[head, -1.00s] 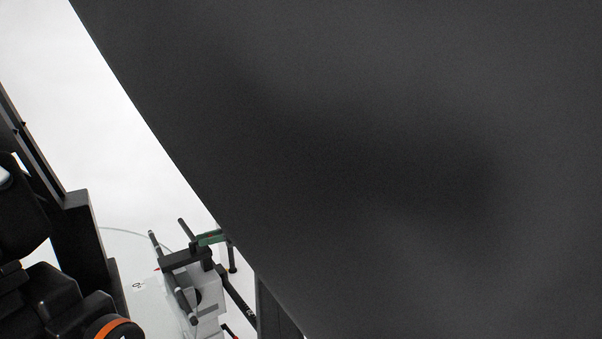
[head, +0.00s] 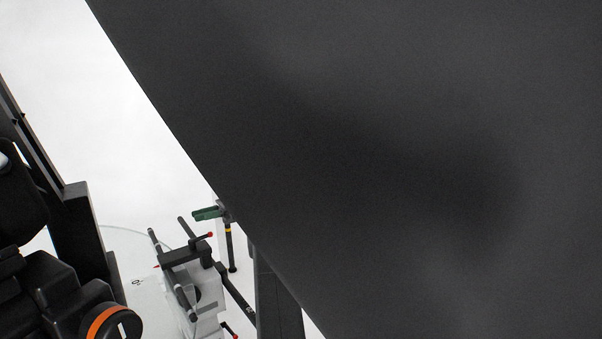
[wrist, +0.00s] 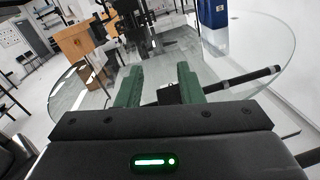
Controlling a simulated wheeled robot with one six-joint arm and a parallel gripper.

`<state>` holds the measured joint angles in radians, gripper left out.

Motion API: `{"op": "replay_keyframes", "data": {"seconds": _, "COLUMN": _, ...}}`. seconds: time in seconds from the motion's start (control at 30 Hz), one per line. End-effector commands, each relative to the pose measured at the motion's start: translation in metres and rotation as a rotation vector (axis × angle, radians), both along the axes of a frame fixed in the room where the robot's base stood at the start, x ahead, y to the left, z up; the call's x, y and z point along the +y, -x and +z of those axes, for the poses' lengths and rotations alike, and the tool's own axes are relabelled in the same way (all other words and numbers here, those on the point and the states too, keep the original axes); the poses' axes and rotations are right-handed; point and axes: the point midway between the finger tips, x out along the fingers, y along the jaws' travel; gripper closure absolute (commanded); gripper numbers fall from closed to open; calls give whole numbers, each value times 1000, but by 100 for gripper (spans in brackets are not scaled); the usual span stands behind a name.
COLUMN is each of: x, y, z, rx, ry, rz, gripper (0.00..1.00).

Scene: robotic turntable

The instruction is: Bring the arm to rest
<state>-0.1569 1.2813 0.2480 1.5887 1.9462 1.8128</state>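My gripper (wrist: 160,76) shows two green fingers in the wrist view. They stand apart with a gap between them, and I see nothing held. Behind the gap is a dark part of a fixture, with a black rod (wrist: 240,80) reaching to the right. In the head view a green finger of my gripper (head: 207,213) shows beside the edge of a large dark surface. It is above the white fixture (head: 205,292) and looks apart from it. The rest of my gripper and arm is mostly hidden there.
The white fixture carries dark rods and red-tipped levers (head: 210,234) on a round glass table (wrist: 278,50). A large dark surface blocks most of the head view. A wooden cabinet (wrist: 75,45) and a blue bin (wrist: 213,14) stand beyond the table.

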Motion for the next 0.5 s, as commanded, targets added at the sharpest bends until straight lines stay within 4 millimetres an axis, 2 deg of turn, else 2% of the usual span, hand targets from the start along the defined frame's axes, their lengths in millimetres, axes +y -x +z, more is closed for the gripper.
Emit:
{"op": "replay_keyframes", "data": {"seconds": 0.37, "x": 0, "y": 0, "z": -75, "rx": 2, "ry": 2, "rz": 0, "gripper": 66}}
{"op": "replay_keyframes", "data": {"seconds": 0.5, "x": -2, "y": 3, "z": -75, "rx": -1, "ry": 1, "rz": -48, "gripper": 66}}
